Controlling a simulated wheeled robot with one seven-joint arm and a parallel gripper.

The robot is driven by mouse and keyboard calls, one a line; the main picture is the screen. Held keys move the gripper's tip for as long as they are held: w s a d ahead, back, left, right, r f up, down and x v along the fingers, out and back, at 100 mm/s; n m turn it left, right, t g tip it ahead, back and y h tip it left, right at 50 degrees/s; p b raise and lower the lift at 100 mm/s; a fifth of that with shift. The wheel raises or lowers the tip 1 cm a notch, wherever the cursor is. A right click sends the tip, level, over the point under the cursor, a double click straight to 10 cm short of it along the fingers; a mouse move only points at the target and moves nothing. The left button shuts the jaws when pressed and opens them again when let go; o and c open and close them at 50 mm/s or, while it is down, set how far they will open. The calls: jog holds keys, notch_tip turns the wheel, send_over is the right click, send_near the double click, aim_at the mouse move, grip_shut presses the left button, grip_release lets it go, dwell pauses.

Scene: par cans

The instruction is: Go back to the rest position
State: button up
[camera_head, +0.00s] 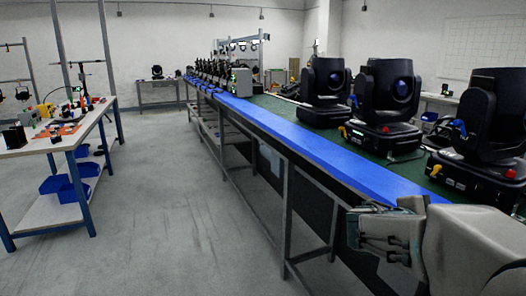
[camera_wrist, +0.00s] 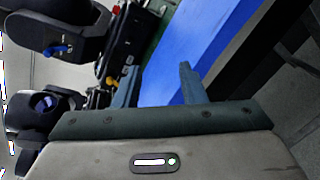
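In the wrist view, my gripper (camera_wrist: 158,88) shows two blue-grey fingers set apart with nothing between them, over the blue strip along the bench edge. In the head view, my arm's end shows at the lower right beside the bench's near side; the fingertips cannot be made out there. The long bench carries a blue strip (camera_head: 310,143) along its edge. Black moving-head lights stand on its green top: a near one (camera_head: 485,130), a middle one (camera_head: 385,105) and a farther one (camera_head: 325,90). The near light's base (camera_wrist: 125,45) also shows in the wrist view, left of my fingers.
A white-topped workbench (camera_head: 60,130) with tools and blue bins (camera_head: 68,188) stands at the left. The grey floor (camera_head: 165,210) between the benches is clear. Bench legs and a lower frame (camera_head: 287,215) stand near my arm. More lights stand in a row at the back.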

jog(key=s+a+f+m+g+y+p, duration=0.25)
jog(key=s+a+m+y+p, duration=0.35)
jog(key=s+a+y+p, duration=0.3)
jog(key=s+a+r+m+y+p, duration=0.1)
jog(key=s+a+m+y+p, duration=0.1)
jog(key=a, duration=0.4)
jog(key=s+a+r+m+y+p, duration=0.2)
jog(key=s+a+y+p, duration=0.1)
jog(key=a, duration=0.3)
jog(key=shift+a+y, duration=0.15)
jog(key=shift+y, duration=0.15)
jog(key=shift+s+a+r+m, duration=0.1)
jog(key=shift+s+a+m, duration=0.05)
jog(key=shift+a+m, duration=0.2)
jog(key=c, duration=0.4)
jog(key=shift+a, duration=0.15)
grip_shut()
